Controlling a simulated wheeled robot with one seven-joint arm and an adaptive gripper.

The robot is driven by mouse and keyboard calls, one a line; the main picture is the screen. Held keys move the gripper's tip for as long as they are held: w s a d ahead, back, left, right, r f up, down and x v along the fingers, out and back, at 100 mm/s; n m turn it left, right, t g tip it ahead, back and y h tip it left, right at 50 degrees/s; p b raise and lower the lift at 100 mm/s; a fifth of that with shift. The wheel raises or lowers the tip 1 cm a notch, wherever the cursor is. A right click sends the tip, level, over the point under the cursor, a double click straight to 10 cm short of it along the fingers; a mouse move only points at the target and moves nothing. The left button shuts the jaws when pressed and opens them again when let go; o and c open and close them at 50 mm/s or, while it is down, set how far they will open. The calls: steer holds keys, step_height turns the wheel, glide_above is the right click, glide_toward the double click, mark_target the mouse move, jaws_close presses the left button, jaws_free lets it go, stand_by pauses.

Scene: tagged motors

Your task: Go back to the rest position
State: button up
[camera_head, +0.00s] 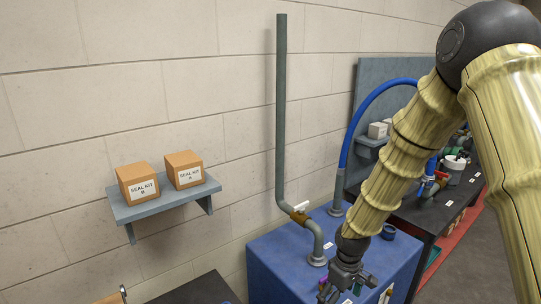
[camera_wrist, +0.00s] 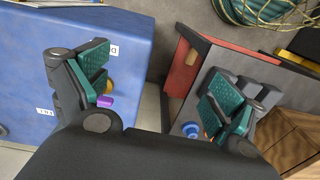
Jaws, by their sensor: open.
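My gripper (camera_head: 345,287) hangs low in the head view, in front of the blue bench (camera_head: 280,262), at the end of my arm. In the wrist view my gripper (camera_wrist: 158,86) shows two green-padded fingers spread wide apart. Nothing is held between them; a gap with floor shows there. A small purple piece (camera_wrist: 105,102) and a yellow piece (camera_wrist: 109,86) show just beside the left finger, partly hidden by it. I cannot tell what they belong to.
A wall shelf (camera_head: 165,202) holds two boxes, seal kit B (camera_head: 138,184) and seal kit A (camera_head: 184,169). An upright grey pipe (camera_head: 281,110) and a blue hose (camera_head: 366,110) rise by the bench. A coiled hose (camera_wrist: 265,12) and wooden crate (camera_wrist: 290,140) show in the wrist view.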

steer(key=s+f+m+b, duration=0.2)
steer(key=s+f+m, duration=0.2)
steer(key=s+f, duration=1.3)
steer(key=s+d+f+m, duration=0.1)
steer(key=s+f, duration=0.3)
steer(key=s, duration=0.4)
steer(key=s+d+f+m, duration=0.2)
steer(key=s+f, duration=0.3)
steer(key=s, duration=0.4)
steer(key=shift+s+d+m+b, duration=0.2)
steer(key=shift+d+m+b, duration=0.05)
steer(key=shift+m+b, duration=0.15)
steer(key=shift+r, duration=0.1)
